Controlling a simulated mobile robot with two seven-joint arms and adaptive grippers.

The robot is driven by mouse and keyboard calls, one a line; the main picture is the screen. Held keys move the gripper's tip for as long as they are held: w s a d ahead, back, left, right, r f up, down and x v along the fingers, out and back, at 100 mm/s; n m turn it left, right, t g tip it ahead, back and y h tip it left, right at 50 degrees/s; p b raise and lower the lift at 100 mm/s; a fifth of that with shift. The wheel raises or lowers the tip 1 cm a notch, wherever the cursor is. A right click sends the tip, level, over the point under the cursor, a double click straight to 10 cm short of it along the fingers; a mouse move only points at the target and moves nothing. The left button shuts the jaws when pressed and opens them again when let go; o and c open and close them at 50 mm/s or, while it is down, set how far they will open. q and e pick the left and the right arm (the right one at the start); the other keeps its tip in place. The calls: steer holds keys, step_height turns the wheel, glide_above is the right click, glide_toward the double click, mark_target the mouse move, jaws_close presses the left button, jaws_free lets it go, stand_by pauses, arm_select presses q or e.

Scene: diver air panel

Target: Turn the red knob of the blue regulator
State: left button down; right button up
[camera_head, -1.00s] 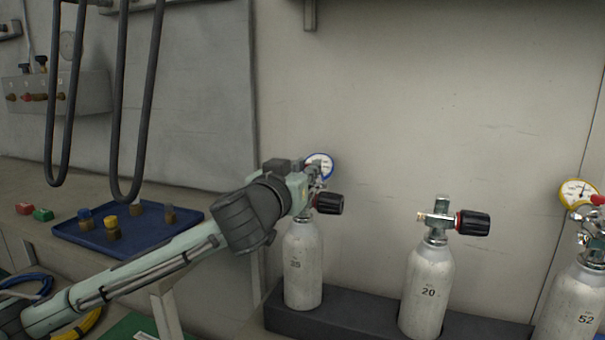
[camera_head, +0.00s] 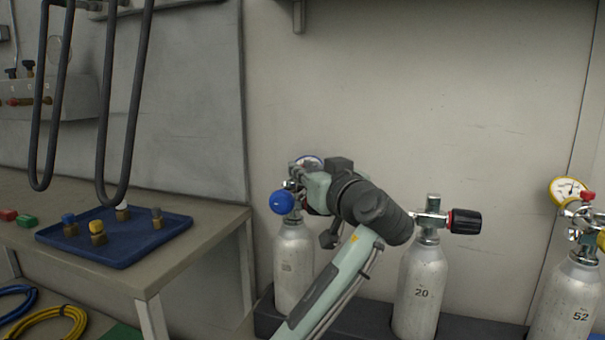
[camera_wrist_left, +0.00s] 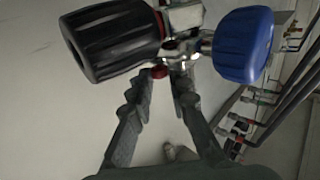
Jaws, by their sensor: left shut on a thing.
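The blue regulator sits on top of the leftmost grey cylinder (camera_head: 292,270). Its blue-rimmed gauge (camera_head: 310,161) and round blue knob (camera_head: 282,202) show in the head view; the blue knob is large in the left wrist view (camera_wrist_left: 245,45). The small red knob (camera_wrist_left: 159,71) shows between my left fingertips in the wrist view. My left gripper (camera_wrist_left: 166,82) is shut on it; the palm and wrist hide it in the head view. The cylinder's black valve knob (camera_wrist_left: 112,42) is close to the left fingertip in the wrist view. My right gripper is not in view.
Cylinder 20 (camera_head: 419,290), with a black knob (camera_head: 464,221), stands right of my arm. Cylinder 52 (camera_head: 566,300) carries a yellow-rimmed gauge (camera_head: 570,190). A blue tray (camera_head: 130,252) with fittings lies on the table at left. The wall is close behind the cylinders.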

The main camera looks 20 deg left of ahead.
arm_select(q)
steer(key=shift+r+n+g+y, duration=0.1)
steer(key=shift+n+g+y, duration=0.2)
steer(key=c, duration=1.4)
jaws_free()
steer(key=v, duration=1.2)
steer(key=shift+d, duration=0.1)
